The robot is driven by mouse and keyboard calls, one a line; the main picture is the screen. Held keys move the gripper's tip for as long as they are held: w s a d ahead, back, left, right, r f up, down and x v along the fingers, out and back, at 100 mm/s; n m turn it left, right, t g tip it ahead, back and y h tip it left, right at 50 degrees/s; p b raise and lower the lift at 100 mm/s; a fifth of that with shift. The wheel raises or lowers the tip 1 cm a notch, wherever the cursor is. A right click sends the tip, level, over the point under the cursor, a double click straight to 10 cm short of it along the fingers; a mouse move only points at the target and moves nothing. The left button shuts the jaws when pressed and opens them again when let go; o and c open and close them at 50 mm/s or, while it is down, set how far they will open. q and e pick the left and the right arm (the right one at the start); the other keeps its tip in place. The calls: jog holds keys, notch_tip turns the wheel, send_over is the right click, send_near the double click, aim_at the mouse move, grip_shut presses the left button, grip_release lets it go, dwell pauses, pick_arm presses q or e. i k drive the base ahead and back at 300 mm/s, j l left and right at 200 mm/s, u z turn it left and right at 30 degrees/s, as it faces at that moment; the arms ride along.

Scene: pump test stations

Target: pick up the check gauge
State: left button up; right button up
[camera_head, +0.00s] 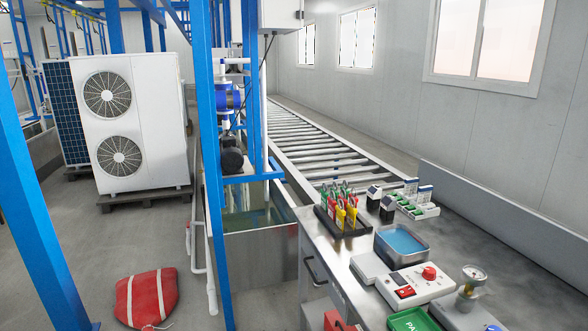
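A small round gauge with a pale face and a brass-coloured fitting (473,276) stands upright on a grey block (462,314) at the right front of the metal bench (500,250). It looks like the check gauge, but its dial is too small to read. Neither of my grippers shows in the head view, so nothing is seen touching the gauge.
Left of the gauge is a white control box (415,287) with a red knob. A blue post (209,160) and red bag (147,297) are left.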

aim_at(467, 292)
jog(key=z, duration=0.6)
jog(key=i+j+z, duration=0.2)
jog(key=z, duration=0.15)
jog(key=i+j+z, duration=0.15)
jog(key=j+z, duration=0.25)
jog(key=i+j+z, duration=0.1)
jog(key=j+z, duration=0.25)
